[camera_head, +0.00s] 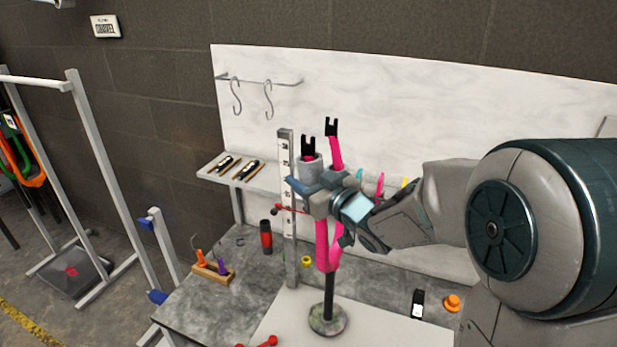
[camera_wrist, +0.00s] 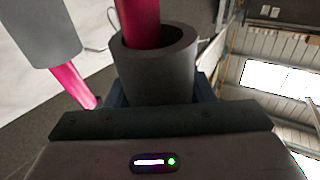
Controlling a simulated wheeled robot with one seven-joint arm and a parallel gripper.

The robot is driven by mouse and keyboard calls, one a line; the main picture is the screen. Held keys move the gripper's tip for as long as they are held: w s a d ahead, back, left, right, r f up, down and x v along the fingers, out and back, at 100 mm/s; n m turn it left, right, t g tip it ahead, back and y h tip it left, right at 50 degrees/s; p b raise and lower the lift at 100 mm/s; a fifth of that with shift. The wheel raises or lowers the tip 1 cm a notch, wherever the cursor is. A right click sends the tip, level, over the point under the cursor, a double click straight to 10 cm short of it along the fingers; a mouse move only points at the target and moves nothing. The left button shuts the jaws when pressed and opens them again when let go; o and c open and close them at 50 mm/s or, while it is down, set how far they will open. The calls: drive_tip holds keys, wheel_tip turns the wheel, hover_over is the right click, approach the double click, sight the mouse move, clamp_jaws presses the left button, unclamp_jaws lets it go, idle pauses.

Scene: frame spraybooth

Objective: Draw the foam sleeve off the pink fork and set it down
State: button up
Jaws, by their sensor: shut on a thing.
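The pink fork (camera_head: 335,152) stands upright on a black post with a round base (camera_head: 327,319). Its two legs end in black tips at the top. A grey foam sleeve (camera_head: 311,170) is around the upper part of the left leg, with the black tip just showing above it. My gripper (camera_head: 311,192) is shut on this sleeve. In the wrist view the held sleeve (camera_wrist: 157,75) is around a pink leg (camera_wrist: 138,22). A second grey cylinder (camera_wrist: 40,30) around another pink length shows beside it. My gripper hides the middle of the fork in the head view.
A tall measuring post (camera_head: 288,225) stands close left of the fork. A red-and-black bottle (camera_head: 266,237) and a wooden tool block (camera_head: 212,272) are left on the bench. A black item (camera_head: 417,303) and an orange piece (camera_head: 452,303) lie right.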

sight(305, 141)
drive_tip(key=shift+a+r+y+p, duration=0.15)
drive_tip(key=shift+a+r+p, duration=0.1)
drive_tip(key=shift+r, duration=0.5)
drive_tip(key=shift+a+r+y+p, duration=0.15)
drive_tip(key=shift+a+r, duration=0.05)
drive_tip(key=shift+r, duration=0.5)
drive_tip(key=shift+r+p, duration=0.45)
drive_tip(key=shift+r, duration=0.15)
drive_tip(key=shift+d+r, duration=0.1)
drive_tip(key=shift+r+p, duration=0.35)
drive_tip(key=shift+w+r+p, duration=0.15)
drive_tip(key=shift+r+p, duration=0.45)
drive_tip(key=shift+r, duration=0.35)
drive_tip(key=shift+w+r+p, duration=0.1)
drive_tip(key=shift+r+p, duration=0.5)
drive_tip(key=shift+r, duration=0.35)
drive_tip(key=shift+w+a+r+p, duration=0.1)
drive_tip(key=shift+a+r+p, duration=0.05)
drive_tip(key=shift+r+p, duration=0.6)
drive_tip(key=shift+a+r+p, duration=0.15)
drive_tip(key=shift+r+p, duration=0.25)
drive_tip(key=shift+r, duration=0.65)
drive_tip(key=shift+r, duration=0.1)
